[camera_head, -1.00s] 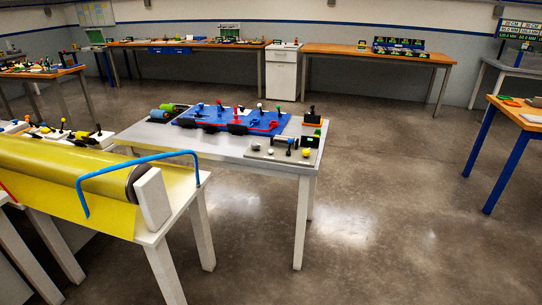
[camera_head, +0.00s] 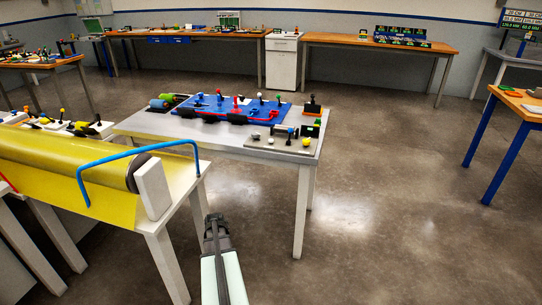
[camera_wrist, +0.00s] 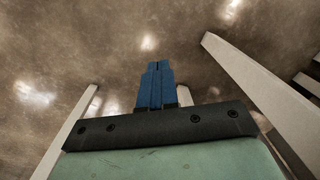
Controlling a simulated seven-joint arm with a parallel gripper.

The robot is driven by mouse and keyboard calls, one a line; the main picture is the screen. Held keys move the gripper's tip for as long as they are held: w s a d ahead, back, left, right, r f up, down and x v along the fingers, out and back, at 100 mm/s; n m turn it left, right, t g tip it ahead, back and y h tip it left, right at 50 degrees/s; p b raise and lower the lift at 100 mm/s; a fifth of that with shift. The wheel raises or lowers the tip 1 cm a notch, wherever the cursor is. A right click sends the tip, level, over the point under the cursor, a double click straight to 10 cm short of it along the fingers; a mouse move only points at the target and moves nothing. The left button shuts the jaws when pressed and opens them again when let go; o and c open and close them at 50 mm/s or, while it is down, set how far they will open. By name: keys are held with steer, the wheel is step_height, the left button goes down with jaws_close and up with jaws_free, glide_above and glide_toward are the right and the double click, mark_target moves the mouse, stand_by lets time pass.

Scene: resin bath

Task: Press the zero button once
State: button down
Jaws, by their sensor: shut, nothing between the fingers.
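No button in view can be read as the zero button; the parts are too small to tell. A grey panel (camera_head: 282,149) with small knobs, a black display block and a yellow knob (camera_head: 306,142) sits at the right end of the grey table. My gripper (camera_head: 214,219) is low in the head view, in front of the table and left of its front leg, apart from the panel. In the wrist view its blue fingers (camera_wrist: 157,68) are shut together and empty, with floor behind them.
The grey table (camera_head: 180,127) also bears a blue board (camera_head: 210,113) with levers and knobs. A yellow roll with a blue bar handle (camera_head: 128,153) stands on a white-legged table at left. Open concrete floor (camera_head: 400,200) lies to the right.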

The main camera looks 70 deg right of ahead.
steer(key=s+d+r+m+t+h, duration=0.15)
steer(key=s+d+r, duration=0.35)
steer(key=d+r, duration=0.65)
steer(key=s+d+r+m+t+h, duration=0.15)
steer(key=s+d+r, duration=0.5)
steer(key=d, duration=0.85)
steer(key=s+d+r+m+t+h, duration=0.1)
steer(key=s+d+r+m, duration=0.15)
steer(key=d+r, duration=0.95)
step_height(320, 180, up, 11)
steer(key=n+t, duration=0.3)
steer(key=t, duration=0.1)
glide_above(271, 141)
steer(key=d, duration=0.1)
steer(key=shift+s+n+h, duration=0.3)
steer(key=shift+n, duration=0.05)
steer(key=shift+f, duration=0.1)
steer(key=shift+f, duration=4.35)
